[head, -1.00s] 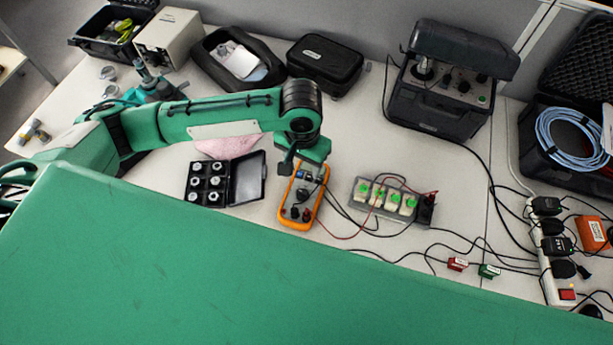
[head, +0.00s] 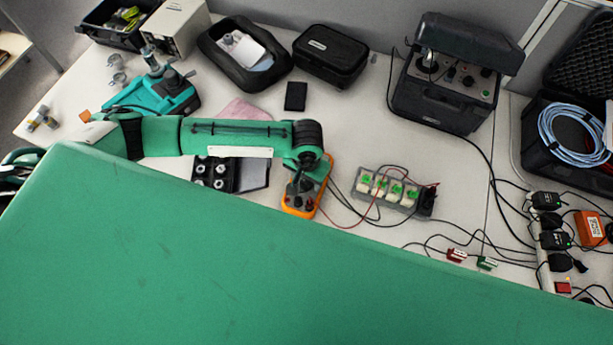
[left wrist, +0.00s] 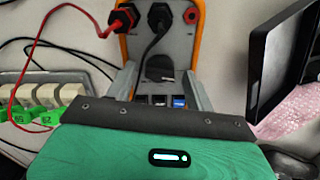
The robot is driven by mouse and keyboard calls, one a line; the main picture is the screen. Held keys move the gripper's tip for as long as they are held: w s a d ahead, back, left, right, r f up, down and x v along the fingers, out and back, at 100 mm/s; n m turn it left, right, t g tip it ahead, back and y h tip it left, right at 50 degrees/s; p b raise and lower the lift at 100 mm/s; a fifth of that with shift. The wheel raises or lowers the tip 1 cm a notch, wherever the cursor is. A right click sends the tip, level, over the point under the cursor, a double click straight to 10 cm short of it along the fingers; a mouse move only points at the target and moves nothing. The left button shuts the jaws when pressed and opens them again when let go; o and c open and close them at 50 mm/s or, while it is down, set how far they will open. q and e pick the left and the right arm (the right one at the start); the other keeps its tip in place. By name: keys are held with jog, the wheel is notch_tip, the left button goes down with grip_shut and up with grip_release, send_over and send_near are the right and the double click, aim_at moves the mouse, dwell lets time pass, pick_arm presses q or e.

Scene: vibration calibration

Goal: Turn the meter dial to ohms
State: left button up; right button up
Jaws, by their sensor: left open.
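The meter (head: 325,178) is an orange-edged handheld unit lying on the bench, partly covered by my left arm in the head view. In the left wrist view the meter (left wrist: 190,47) shows a grey face with a red plug and a black plug in its sockets. Its dark dial (left wrist: 160,67) sits between the fingers of my left gripper (left wrist: 160,82). The gripper is open around the dial; I cannot tell whether a finger touches it. In the head view my left gripper (head: 298,188) points down over the meter. My right gripper is not in view.
A black case of small weights (head: 215,173) lies left of the meter, partly hidden by my arm. A grey block with green terminals (head: 393,190) stands to the right. Red and black leads cross the bench between them. A small black box (head: 295,96) lies behind.

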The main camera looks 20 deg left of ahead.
pick_arm(q)
jog(key=shift+c, duration=1.3)
jog(key=c, duration=0.7)
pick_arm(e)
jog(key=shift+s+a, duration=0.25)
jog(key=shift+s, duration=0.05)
pick_arm(q)
jog(key=shift+r, duration=0.1)
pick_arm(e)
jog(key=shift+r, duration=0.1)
pick_arm(q)
jog(key=m+p, duration=0.3)
jog(key=shift+r, duration=0.1)
jog(key=m+p, duration=0.2)
jog(key=m, duration=0.1)
jog(key=shift+d+m+p, duration=0.1)
jog(key=shift+m+p, duration=0.3)
jog(key=shift+m, duration=0.4)
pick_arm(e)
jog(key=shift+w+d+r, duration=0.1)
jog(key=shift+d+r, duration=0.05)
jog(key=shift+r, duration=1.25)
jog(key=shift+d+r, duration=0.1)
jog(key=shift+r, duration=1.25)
